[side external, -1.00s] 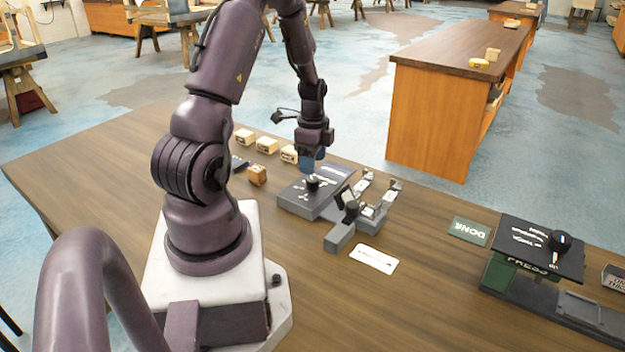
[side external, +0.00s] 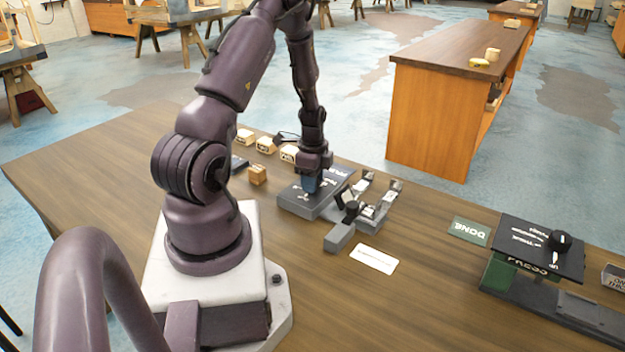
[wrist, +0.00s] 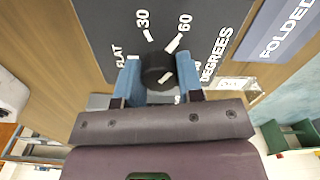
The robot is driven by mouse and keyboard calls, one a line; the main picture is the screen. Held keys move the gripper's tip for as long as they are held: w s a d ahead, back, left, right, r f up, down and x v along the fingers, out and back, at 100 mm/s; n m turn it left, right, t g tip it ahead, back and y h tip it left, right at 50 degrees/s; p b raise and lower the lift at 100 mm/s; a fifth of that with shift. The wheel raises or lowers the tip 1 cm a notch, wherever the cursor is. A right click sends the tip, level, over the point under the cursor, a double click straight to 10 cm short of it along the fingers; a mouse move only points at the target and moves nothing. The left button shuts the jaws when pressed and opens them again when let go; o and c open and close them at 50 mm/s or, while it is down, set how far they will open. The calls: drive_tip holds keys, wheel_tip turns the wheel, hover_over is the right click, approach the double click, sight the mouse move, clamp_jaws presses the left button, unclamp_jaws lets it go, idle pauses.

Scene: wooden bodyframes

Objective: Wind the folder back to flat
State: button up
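The folder's grey dial box (side external: 296,203) stands on the bench, left of the folder's jaws (side external: 372,206), which show metal parts and a tilted dark plate. The wrist view shows the box's dark panel (wrist: 88,30) with FLAT, 30, 60 and DEGREES. My gripper (wrist: 158,77) is down at the knob, with one blue finger on each side. The fingers look very close to the knob; whether they press on it is unclear. In the side view my gripper (side external: 309,186) hides the knob.
A green DONE plate (side external: 470,231) and a black-topped press (side external: 530,250) with its own knob stand to the right. A white card (side external: 373,260) lies in front of the folder. Several small wooden blocks (side external: 257,175) lie behind the arm. Bench between is clear.

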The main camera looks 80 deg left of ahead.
drive_tip(key=shift+n, duration=0.3)
drive_tip(key=n, duration=1.1)
drive_tip(key=shift+n, duration=0.4)
drive_tip(key=n, duration=1.1)
drive_tip(key=shift+n, duration=0.4)
drive_tip(key=o, duration=0.9)
drive_tip(key=shift+r, duration=0.1)
